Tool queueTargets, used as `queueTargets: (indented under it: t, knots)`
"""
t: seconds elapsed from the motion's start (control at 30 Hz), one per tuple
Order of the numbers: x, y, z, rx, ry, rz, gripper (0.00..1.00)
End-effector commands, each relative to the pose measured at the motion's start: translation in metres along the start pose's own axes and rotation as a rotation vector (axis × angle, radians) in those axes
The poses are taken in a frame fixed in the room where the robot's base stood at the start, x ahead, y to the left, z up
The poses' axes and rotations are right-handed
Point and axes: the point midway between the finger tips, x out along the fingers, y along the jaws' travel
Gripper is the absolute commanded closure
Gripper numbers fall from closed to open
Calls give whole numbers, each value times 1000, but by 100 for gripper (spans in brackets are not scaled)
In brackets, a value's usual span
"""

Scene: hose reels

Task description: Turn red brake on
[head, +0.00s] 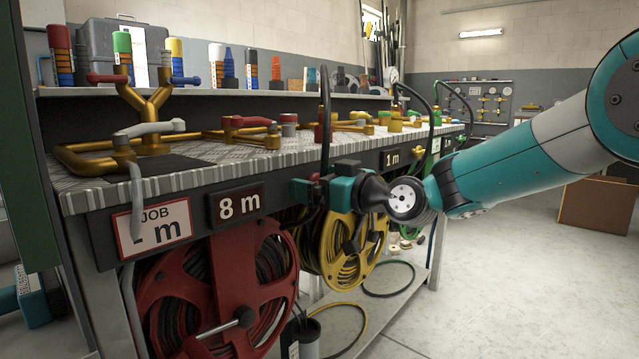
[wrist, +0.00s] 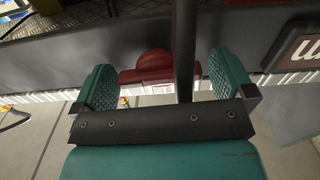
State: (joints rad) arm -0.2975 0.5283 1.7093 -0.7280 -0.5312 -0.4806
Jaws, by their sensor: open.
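A red part (wrist: 153,63) that looks like the red brake, a rounded knob with a short bar, shows at the bench's front edge in the wrist view. My gripper (wrist: 164,76) is open, with one teal finger on each side of the red part and visible gaps between. In the head view my gripper (head: 303,188) is at the bench edge, right of the 8 m sign, and mostly hides the brake. The red hose reel (head: 218,290) hangs below the bench at the left. I cannot tell the brake's setting.
A dark upright hose (head: 325,120) runs close by my gripper and also passes between the fingers in the wrist view (wrist: 185,45). The yellow reel (head: 345,250) hangs just below and behind my gripper. Valves stand on the bench top.

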Motion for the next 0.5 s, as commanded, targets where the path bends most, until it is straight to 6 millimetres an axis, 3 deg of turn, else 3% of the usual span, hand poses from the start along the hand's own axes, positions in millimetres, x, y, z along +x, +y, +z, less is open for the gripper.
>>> queueTargets:
  t: [0.2, 0.4, 0.5]
  knots:
    - [0, 0, 0, 0, 0, 0, 0]
    - [0, 0, 0, 0, 0, 0, 45]
    - [0, 0, 0, 4, 0, 0, 45]
